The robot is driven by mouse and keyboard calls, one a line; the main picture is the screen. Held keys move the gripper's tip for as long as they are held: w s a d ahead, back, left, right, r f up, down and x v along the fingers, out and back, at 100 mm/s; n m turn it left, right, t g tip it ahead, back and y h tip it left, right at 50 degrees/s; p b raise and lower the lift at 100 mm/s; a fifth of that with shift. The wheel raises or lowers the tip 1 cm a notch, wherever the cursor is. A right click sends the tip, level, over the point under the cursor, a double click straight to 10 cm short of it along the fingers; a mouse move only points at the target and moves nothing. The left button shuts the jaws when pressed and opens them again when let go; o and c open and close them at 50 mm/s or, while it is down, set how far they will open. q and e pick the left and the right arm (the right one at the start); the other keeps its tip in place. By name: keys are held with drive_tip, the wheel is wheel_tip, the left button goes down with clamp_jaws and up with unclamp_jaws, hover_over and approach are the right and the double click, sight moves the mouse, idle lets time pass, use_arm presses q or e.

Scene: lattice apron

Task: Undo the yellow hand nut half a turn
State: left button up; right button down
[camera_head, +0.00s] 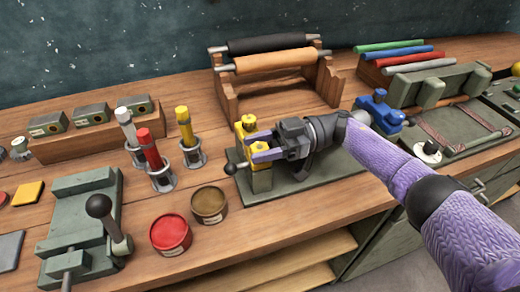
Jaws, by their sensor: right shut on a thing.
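The yellow hand nut (246,123) sits at the left end of a grey-green fixture, above a short post (262,181). My right gripper (259,146) reaches in from the right. Its purple fingers are shut on the yellow hand nut, one on the far side and one on the near side of its front part. The gripper and wrist hide part of the nut and the middle of the fixture. A blue hand nut (379,107) stands at the fixture's right end, apart from the gripper. My left gripper is not in view.
A wooden rack with black and orange rolls (270,63) stands behind. A lever press (85,225) stands front left. Bare wood shows in front.

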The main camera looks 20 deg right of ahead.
idle(0.3)
drive_tip(key=shift+c, duration=1)
unclamp_jaws()
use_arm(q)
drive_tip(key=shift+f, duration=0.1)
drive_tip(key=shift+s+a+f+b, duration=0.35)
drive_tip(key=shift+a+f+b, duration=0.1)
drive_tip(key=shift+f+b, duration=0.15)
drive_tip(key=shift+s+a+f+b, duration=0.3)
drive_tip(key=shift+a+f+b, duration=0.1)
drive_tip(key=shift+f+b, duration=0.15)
use_arm(e)
drive_tip(key=d, duration=0.7)
drive_tip(key=shift+w+d, duration=0.2)
